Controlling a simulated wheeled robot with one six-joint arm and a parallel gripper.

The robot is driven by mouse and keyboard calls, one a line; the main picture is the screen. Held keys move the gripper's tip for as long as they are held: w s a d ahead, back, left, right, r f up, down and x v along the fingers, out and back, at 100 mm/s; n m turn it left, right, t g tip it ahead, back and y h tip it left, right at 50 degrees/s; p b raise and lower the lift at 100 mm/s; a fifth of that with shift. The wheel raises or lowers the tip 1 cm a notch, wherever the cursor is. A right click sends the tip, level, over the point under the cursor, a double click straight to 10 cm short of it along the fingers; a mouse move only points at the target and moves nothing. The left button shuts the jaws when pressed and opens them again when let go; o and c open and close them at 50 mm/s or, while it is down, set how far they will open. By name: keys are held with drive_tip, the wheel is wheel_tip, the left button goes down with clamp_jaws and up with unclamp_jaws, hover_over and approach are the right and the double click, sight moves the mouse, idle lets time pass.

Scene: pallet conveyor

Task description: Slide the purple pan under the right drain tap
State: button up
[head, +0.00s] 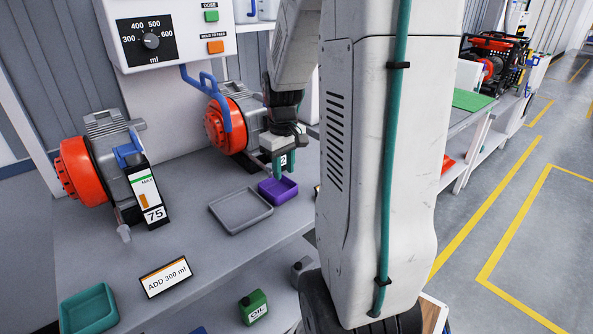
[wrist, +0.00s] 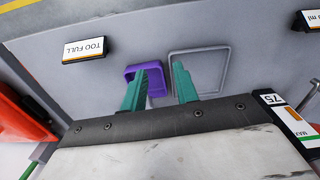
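The purple pan (head: 279,192) is a small open square tray on the grey bench, below my gripper (head: 284,170). It also shows in the wrist view (wrist: 158,76). My gripper's teal fingers are apart: one overlaps the pan, the other overlaps the edge of a grey tray, with the pan's near-side wall in the gap between. I cannot tell whether either finger touches the pan. The right machine (head: 226,122), with an orange-red end and blue handle, stands behind my gripper. Its drain tap is hidden by my arm.
A shallow grey tray (head: 240,229) lies beside the pan. The left machine (head: 82,172) has a tap (head: 124,233) and a 75 label. A teal tray (head: 88,312), an ADD 300 ml sign (head: 166,277) and a TOO FULL sign (wrist: 84,49) stand around the bench.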

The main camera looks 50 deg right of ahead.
drive_tip(key=s+a+r, duration=0.2)
drive_tip(key=a+r, duration=0.2)
drive_tip(key=a, duration=0.3)
drive_tip(key=s+a+r, duration=0.1)
drive_tip(key=a+r, duration=0.3)
drive_tip(key=a, duration=0.3)
drive_tip(key=s+a+r+n+t, duration=0.1)
drive_tip(key=s+a+r, duration=0.2)
drive_tip(key=s+a, duration=0.8)
drive_tip(key=shift+s+r+n, duration=0.15)
drive_tip(key=shift+s+n, duration=0.15)
drive_tip(key=shift+d, duration=0.1)
